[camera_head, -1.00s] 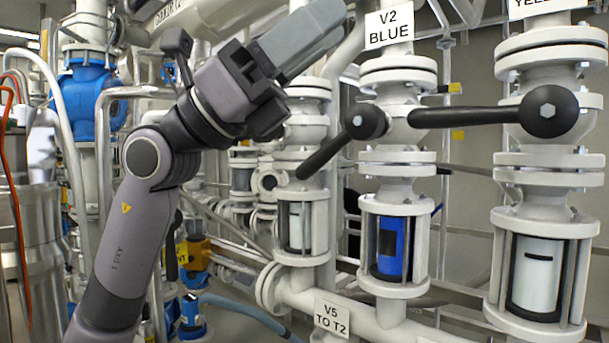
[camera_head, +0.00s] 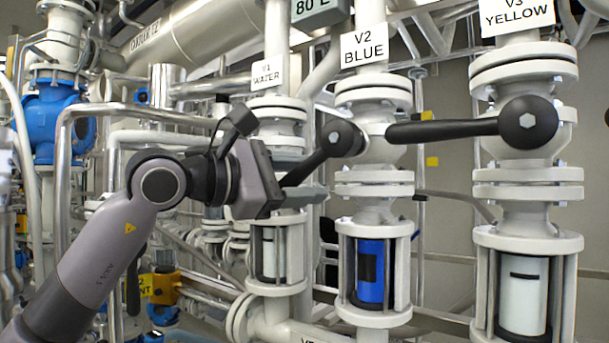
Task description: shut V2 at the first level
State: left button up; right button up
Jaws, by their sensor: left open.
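Valve V2 is the middle white valve, with its sign "V2 BLUE" (camera_head: 364,47) above it. Its black lever (camera_head: 320,158) runs from a round hub down and to the left, at a slant. Below it a sight glass (camera_head: 370,270) shows blue. My left gripper (camera_head: 312,178) is at the outer part of this lever, one finger above and one below. The jaws are open, with the lever's end seemingly between them; contact cannot be told. My right gripper is not in view.
Valve V3, signed "V3 YELLOW" (camera_head: 516,14), stands to the right; its black lever (camera_head: 445,130) points level to the left, close to V2's body. The V1 "WATER" column (camera_head: 278,120) stands just behind my left gripper. Pipes crowd the left.

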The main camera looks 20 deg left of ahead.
pick_arm(q)
jog(key=shift+w+d, duration=0.2)
jog(key=shift+w, duration=0.05)
